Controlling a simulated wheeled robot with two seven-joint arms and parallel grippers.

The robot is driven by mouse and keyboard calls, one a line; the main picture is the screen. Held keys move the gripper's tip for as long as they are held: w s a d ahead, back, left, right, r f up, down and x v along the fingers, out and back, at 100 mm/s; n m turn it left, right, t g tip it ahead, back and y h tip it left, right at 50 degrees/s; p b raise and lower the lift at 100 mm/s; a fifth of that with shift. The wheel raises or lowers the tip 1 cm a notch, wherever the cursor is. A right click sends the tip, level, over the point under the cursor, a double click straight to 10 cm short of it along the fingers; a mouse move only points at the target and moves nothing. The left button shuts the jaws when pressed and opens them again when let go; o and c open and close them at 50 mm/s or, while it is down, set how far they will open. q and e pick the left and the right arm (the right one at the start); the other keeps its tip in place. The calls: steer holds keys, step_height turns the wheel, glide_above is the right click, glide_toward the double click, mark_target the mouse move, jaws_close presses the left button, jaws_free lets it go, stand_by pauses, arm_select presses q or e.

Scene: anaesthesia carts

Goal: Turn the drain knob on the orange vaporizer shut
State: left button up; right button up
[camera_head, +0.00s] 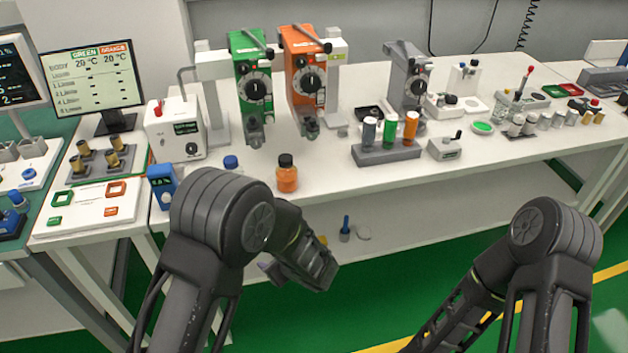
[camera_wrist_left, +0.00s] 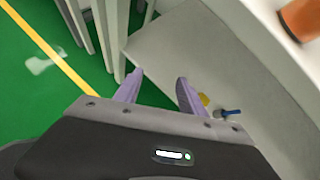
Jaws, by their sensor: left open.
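The orange vaporizer (camera_head: 303,68) is mounted on a white stand at the back of the bench, right of the green vaporizer (camera_head: 250,75). It has a black front dial (camera_head: 308,82). Its drain knob appears to be in the small grey fitting at its lower end (camera_head: 311,124); its setting is too small to tell. My left gripper (camera_wrist_left: 158,78) is open and empty, with purple fingers. In the head view it is partly hidden by my arm, low in front of the bench and well away from the vaporizer. My right gripper is out of view; only its arm shows.
An orange bottle (camera_head: 287,176) stands near the bench's front edge below the vaporizers; a blue-capped bottle (camera_head: 231,163) is left of it. A rack of vials (camera_head: 388,152) stands to the right. A lower shelf (camera_wrist_left: 190,50) holds a small blue-handled item (camera_wrist_left: 230,113).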

arm_select(q)
steer(key=w+d+r+m+t, duration=0.2)
steer(key=w+d+r+t, duration=0.1)
steer(key=w+r, duration=0.3)
steer(key=w+d+r+m+t, duration=0.2)
steer(key=w+d+r+t, duration=0.15)
steer(key=r, duration=0.55)
steer(key=m+t+p, duration=0.1)
steer(key=m+t, duration=0.2)
steer(key=t, duration=0.1)
glide_toward(313, 137)
steer(key=shift+w+a+r+n+h, duration=0.25)
steer(key=shift+w+r+n+h, duration=0.05)
steer(key=shift+p+x, duration=1.15)
steer(key=shift+x, duration=2.8)
steer(key=shift+f, duration=0.2)
steer(key=shift+c, duration=0.2)
jaws_close()
